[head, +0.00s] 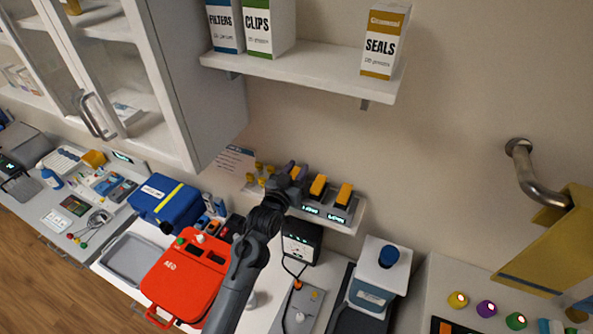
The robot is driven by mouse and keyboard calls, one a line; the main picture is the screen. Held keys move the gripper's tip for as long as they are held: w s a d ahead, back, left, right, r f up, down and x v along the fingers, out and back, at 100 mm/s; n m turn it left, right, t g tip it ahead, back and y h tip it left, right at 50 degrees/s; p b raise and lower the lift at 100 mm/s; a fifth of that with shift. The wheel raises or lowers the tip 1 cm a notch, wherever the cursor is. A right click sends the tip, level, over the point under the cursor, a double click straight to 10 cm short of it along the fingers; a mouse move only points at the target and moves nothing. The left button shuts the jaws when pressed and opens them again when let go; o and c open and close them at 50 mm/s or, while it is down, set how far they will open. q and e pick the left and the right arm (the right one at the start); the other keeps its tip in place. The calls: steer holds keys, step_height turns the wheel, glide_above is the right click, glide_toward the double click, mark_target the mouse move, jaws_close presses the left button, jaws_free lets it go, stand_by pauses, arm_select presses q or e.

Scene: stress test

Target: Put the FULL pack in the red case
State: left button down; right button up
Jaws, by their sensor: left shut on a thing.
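The red case (170,285), marked AED, lies on the counter at lower centre-left, with a red handle at its front. Two packs with orange tops, one (318,187) and another (344,195), stand side by side in a charger (350,218) on a small wall shelf. Small lit displays below them are too small to read. My left gripper (294,172) is at the left end of this row, shut on a pack that it mostly hides. I cannot tell whether this pack is clear of its slot. My right gripper is not in view.
A blue bag (165,198) and a grey tray (130,258) lie left of the case. A black-fronted device (301,242) stands below the charger. A wall shelf (300,66) with boxes and a glass-door cabinet (200,90) hang above. A pipe handle (528,175) juts out at right.

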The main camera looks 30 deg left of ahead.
arm_select(q)
steer(key=c, duration=0.8)
jaws_free()
steer(key=shift+f, duration=0.1)
steer(key=shift+f+b, duration=0.1)
steer(key=shift+b, duration=0.35)
steer(key=s+d+f+m+g+h+b, duration=0.1)
steer(key=s+d+f+g, duration=0.4)
steer(key=s, duration=0.6)
steer(key=s+d+f+m+g+h+b, duration=0.1)
steer(key=s+d+f+m+g, duration=0.2)
steer(key=s+f, duration=0.65)
steer(key=s+d+f+g+h+b, duration=0.1)
steer(key=s+d+f+g, duration=0.35)
steer(key=s, duration=0.85)
steer(key=shift+g, duration=0.85)
steer(key=p+v, duration=0.4)
steer(key=s+p+v, duration=0.1)
steer(key=p+v, duration=0.3)
steer(key=shift+s+r, duration=0.15)
steer(key=shift+s, duration=0.05)
